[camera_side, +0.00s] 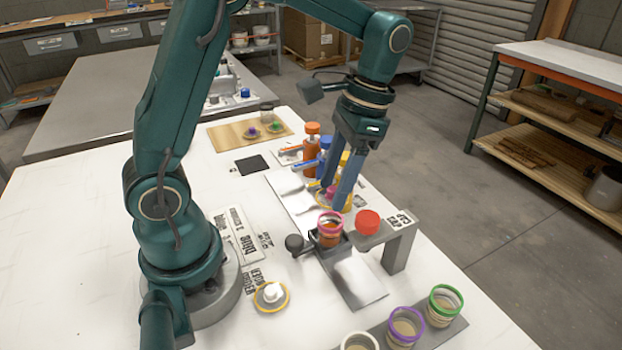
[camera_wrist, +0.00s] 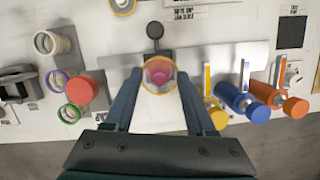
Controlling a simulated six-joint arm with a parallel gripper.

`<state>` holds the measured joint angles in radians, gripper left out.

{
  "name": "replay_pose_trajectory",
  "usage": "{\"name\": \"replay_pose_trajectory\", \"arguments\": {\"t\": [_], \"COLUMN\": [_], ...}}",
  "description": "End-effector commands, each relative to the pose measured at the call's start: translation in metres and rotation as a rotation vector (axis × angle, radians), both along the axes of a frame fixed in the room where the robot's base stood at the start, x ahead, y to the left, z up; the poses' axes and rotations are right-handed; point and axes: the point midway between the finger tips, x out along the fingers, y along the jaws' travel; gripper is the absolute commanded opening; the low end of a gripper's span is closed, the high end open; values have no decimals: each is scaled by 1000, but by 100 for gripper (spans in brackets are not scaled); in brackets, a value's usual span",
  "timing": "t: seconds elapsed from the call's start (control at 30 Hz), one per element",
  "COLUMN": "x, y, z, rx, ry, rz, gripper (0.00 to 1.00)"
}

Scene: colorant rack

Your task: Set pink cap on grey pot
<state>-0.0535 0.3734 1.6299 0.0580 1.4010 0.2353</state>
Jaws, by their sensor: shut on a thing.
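My gripper (camera_side: 340,190) points down over the work plate and is shut on a yellow-rimmed disc-shaped cap with a pink knob (camera_wrist: 158,72). The knob lies between the two fingers in the wrist view. The cap is partly hidden by the fingers in the side view. Just below it, apart from the cap, a pink-rimmed pot (camera_side: 329,229) with reddish-brown contents stands in a dark holder. No pot is clearly grey. White-rimmed (camera_side: 359,342), purple-rimmed (camera_side: 402,331) and green-rimmed (camera_side: 443,308) pots stand at the front right.
A red disc (camera_side: 367,222) sits on a grey bracket (camera_side: 398,247) right of the holder. A dark knob (camera_side: 294,243) is to its left. A white-knobbed cap (camera_side: 272,294) lies at the front. Orange, blue and yellow dispensers (camera_wrist: 241,101) stand close behind.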

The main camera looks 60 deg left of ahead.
Motion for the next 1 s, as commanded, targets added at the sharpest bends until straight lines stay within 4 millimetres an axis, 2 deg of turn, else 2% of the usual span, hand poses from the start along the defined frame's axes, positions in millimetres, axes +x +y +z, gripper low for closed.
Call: {"name": "replay_pose_trajectory", "arguments": {"t": [0.5,1.0], "x": [-1,-1], "y": [0,0], "z": [-33,-37], "rx": [-1,0], "ry": [4,3], "rz": [2,2], "gripper": [5,5]}}
